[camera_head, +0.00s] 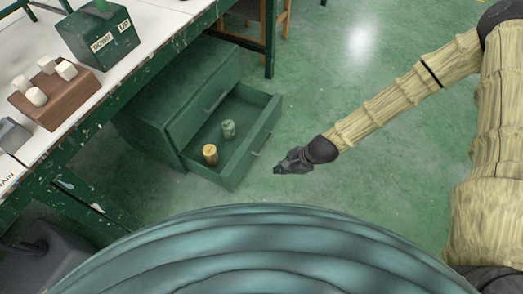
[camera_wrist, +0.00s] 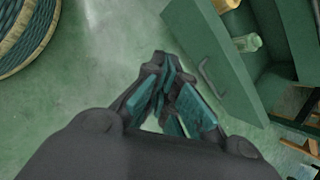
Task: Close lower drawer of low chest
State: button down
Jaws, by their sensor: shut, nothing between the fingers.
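The low chest (camera_head: 150,118) is green and stands on the floor beside and partly under the white table. Its lower drawer (camera_head: 232,176) is pulled out toward the right. The upper drawer (camera_head: 197,106) looks shut. My gripper (camera_head: 277,170) is shut and empty, just right of the drawer front and apart from it. In the wrist view my gripper (camera_wrist: 168,95) shows its fingertips together, with the drawer front (camera_wrist: 205,60) and its handle (camera_wrist: 209,78) to the upper right.
A white table (camera_head: 125,62) at the left holds a green box (camera_head: 98,37) marked DOWN and UP, and a brown block (camera_head: 55,95) with several pale pegs. A wooden stool (camera_head: 283,18) stands at the back. The green floor (camera_head: 350,190) right of the drawer is clear.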

jog(key=w+f+m+t+y+b, duration=0.1)
jog(key=w+f+m+b, duration=0.35)
jog(key=w+b, duration=0.4)
jog(key=m+t+y+b, duration=0.1)
jog(key=m+t+b, duration=0.15)
jog(key=b, duration=0.85)
send_near(254, 144)
jog(key=shift+g, duration=0.35)
jog(key=x, duration=0.4)
jog(key=shift+w+f, duration=0.25)
jog(key=shift+w+a, duration=0.1)
jog(key=shift+a, duration=0.05)
jog(key=shift+r, duration=0.1)
